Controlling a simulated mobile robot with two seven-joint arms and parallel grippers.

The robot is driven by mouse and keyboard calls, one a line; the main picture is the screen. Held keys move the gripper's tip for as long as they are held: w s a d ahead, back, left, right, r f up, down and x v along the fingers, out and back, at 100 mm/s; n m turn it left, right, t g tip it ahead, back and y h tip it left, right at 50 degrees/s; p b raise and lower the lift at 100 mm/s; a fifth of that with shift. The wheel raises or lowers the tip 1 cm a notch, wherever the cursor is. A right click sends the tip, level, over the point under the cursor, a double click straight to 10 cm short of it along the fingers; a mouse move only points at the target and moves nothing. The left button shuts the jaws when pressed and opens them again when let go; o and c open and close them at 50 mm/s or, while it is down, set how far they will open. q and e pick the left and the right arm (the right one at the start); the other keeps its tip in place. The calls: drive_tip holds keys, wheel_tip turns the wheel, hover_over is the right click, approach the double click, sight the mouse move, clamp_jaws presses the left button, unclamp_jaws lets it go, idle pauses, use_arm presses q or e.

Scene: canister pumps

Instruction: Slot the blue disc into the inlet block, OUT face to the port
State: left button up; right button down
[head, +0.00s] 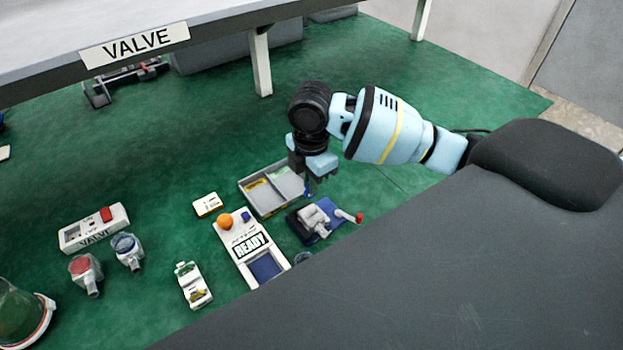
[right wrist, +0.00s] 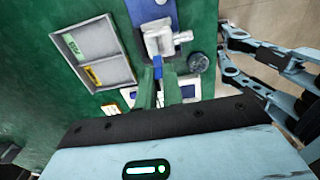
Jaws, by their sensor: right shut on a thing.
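My right gripper (head: 308,182) points down above the mat, beside the grey tray. In the right wrist view its two fingers (right wrist: 158,92) are shut on a small blue thing (right wrist: 157,68), seen edge-on, which looks like the blue disc. Its OUT face cannot be read. The pale grey inlet block (head: 318,217) stands on a blue base just right of and below the gripper, with a red-tipped lever at its right. It also shows in the right wrist view (right wrist: 159,40), beyond the fingertips. The disc appears apart from the block.
A grey two-compartment tray (head: 257,207) lies left of the block. A white READY unit (head: 233,236) with an orange knob stands nearby. Open green mat lies behind.

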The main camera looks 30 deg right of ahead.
sight(312, 197)
drive_tip(key=shift+f, duration=0.15)
